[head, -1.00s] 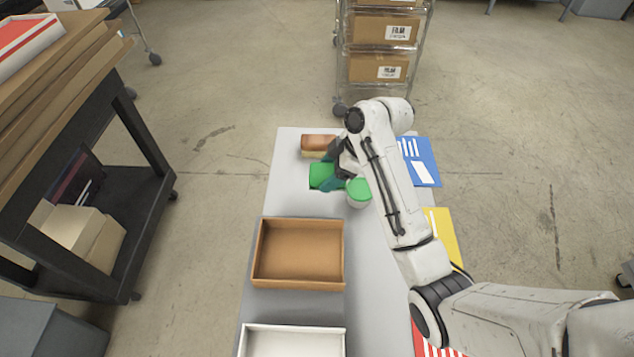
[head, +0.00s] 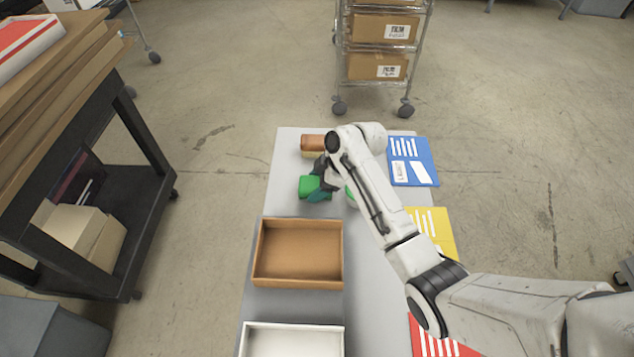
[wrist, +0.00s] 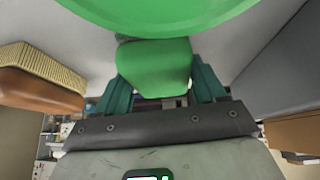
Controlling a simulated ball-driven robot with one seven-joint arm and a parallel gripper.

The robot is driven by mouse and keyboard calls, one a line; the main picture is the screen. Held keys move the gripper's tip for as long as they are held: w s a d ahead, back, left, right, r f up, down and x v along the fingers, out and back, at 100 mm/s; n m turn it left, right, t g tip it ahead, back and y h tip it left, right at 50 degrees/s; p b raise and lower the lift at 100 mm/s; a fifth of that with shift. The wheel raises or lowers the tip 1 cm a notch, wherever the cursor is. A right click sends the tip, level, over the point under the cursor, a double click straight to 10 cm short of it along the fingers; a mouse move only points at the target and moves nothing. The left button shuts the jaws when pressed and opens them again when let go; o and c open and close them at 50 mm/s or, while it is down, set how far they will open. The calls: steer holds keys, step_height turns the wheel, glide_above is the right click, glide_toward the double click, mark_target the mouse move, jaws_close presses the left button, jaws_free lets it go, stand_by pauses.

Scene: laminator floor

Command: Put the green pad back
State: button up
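The green pad (head: 308,187) is at the far part of the grey table, in front of a brown and cream block (head: 312,143). My gripper (head: 322,189) reaches it from the right. In the wrist view the pad (wrist: 154,66) sits between my two teal fingers, which look shut on it. I cannot tell whether its underside touches the table. A white pot with a green top (head: 350,197) stands just right of the gripper, mostly hidden by my arm. Its round green top (wrist: 155,14) fills the upper edge of the wrist view.
An empty brown tray (head: 260,255) and a white tray (head: 292,326) lie nearer on the table (head: 285,208). Blue (head: 427,172), yellow (head: 440,222) and red (head: 425,343) cards lie along the right side. A dark cart stands left, and a box rack (head: 380,65) behind.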

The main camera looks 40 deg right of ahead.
steer(key=o, duration=0.4)
steer(key=shift+o, duration=0.2)
steer(key=v, duration=1.2)
steer(key=shift+b, duration=0.3)
